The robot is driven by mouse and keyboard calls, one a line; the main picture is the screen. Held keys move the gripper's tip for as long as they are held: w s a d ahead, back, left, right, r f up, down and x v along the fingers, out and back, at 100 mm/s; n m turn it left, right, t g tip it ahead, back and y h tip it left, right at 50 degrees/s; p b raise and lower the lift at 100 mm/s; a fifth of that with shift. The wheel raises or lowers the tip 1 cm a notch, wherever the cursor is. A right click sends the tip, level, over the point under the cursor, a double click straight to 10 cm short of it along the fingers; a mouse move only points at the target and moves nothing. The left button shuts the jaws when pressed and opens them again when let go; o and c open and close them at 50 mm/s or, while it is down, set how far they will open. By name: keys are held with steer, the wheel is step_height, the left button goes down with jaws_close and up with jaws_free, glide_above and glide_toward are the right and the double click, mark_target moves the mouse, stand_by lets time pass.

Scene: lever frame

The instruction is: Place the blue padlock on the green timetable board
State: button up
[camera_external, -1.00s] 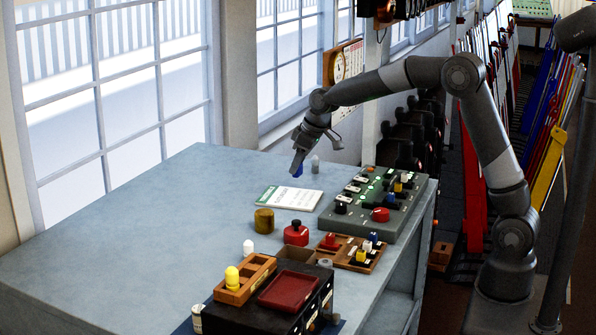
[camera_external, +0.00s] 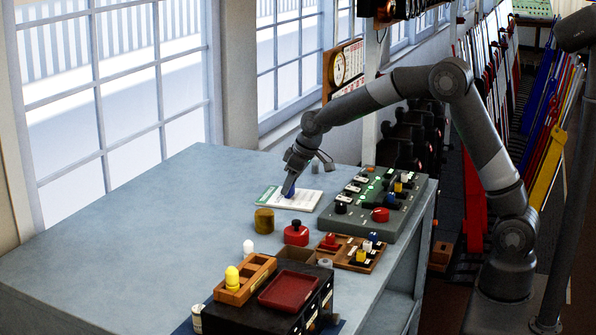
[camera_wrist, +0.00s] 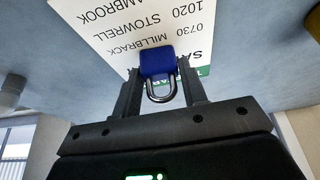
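In the external view the padlock (camera_external: 291,194) is low over the left-middle part of the timetable board (camera_external: 308,201). I cannot tell whether it touches the board. The board is a white sheet with a green strip, lying flat on the table; its printed lines show in the wrist view (camera_wrist: 112,30). My gripper (camera_external: 288,188) points down at the board.
A grey-green switch panel (camera_external: 350,222) stands right of the board. A brass cylinder (camera_external: 264,221) and a red, black-topped object (camera_external: 296,234) stand in front of it. A grey piece (camera_external: 315,168) stands behind. The blue-grey table (camera_external: 140,225) is clear on the left.

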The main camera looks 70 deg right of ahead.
steer(key=o, duration=0.4)
steer(key=shift+r, duration=0.1)
steer(key=s+a+r, duration=0.1)
steer(key=s+r, duration=1.2)
steer(key=r, duration=0.2)
steer(key=s+a+f, duration=0.1)
steer(key=s, duration=1.3)
steer(key=s+a+f+m+t, duration=0.1)
steer(key=s+a+f, duration=0.1)
steer(key=s, duration=1.3)
steer(key=shift+f, duration=0.3)
